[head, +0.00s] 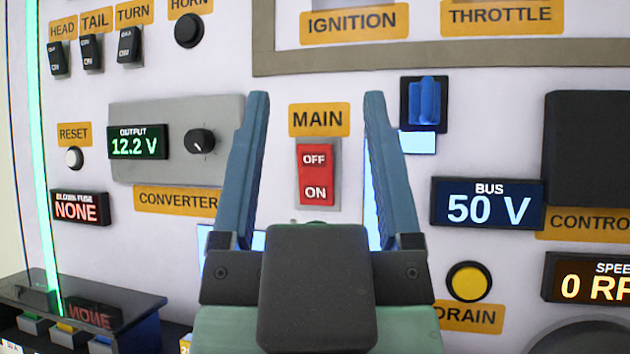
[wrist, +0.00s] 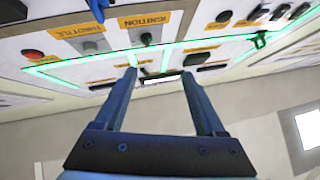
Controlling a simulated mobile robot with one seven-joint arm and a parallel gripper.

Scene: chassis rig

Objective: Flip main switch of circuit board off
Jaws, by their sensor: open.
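The main switch (head: 316,174) is a red rocker marked OFF at the top and ON at the bottom, set in a grey plate under a yellow MAIN label (head: 319,119). Which end is pressed in is hard to tell. My gripper (head: 316,108) is open and empty, its two blue fingers pointing at the panel. In the head view the fingers stand left and right of the switch, apart from it. In the wrist view my gripper (wrist: 160,75) also shows open below the panel; the switch cannot be made out clearly there.
The white panel carries a converter box (head: 178,140) to the left, and a blue switch (head: 425,103) and a BUS display (head: 487,203) reading 50 V to the right. A yellow DRAIN button (head: 469,281) sits lower right. A black shelf (head: 80,300) juts out lower left.

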